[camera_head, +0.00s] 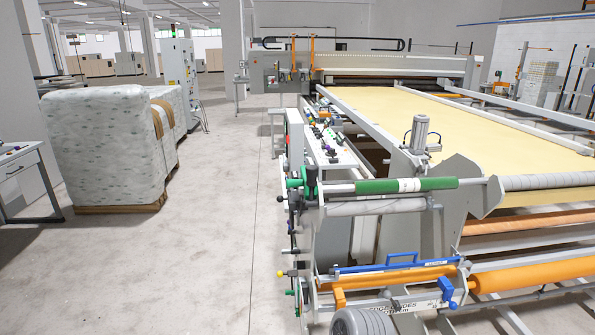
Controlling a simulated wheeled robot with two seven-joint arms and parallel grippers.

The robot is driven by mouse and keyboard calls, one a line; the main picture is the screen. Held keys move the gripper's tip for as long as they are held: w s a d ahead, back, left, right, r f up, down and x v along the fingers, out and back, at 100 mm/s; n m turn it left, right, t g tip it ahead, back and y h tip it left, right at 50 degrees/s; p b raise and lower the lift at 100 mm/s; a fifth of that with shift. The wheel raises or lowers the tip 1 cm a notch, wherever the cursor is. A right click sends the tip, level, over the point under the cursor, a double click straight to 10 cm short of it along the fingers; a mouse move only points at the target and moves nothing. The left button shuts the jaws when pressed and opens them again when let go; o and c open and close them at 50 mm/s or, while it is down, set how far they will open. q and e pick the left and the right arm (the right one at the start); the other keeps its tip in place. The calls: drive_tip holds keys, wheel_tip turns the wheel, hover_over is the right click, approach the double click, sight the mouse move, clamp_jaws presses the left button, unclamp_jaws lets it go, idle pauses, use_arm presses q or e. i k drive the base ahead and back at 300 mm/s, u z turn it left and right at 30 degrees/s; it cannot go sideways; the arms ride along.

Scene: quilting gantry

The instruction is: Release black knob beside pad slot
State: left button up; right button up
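Neither of my grippers shows in the head view. The quilting gantry (385,205) stands at the centre and right. A dark upright part (312,178) stands on its near left corner, beside a green fitting; I cannot tell whether it is the black knob. Several small dark knob-like parts also show along the narrow white side shelf (338,155), too small to tell apart. I cannot make out a pad slot.
Wrapped white stacks (104,148) stand on a wooden pallet (120,208) at left. A grey table (30,172) is at the left edge. A green-and-white roller (406,185) and an orange roller (540,273) cross the gantry's near end. The concrete floor (215,235) between is clear.

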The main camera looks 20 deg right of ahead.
sight(311, 170)
drive_tip(key=u, duration=0.55)
drive_tip(key=k, duration=0.65)
drive_tip(key=u, duration=0.6)
drive_tip(key=i, duration=0.8)
drive_tip(key=z, duration=0.6)
drive_tip(key=i, duration=1.3)
drive_tip(key=z, duration=1.55)
drive_tip(key=i, duration=0.4)
drive_tip(key=z, duration=0.4)
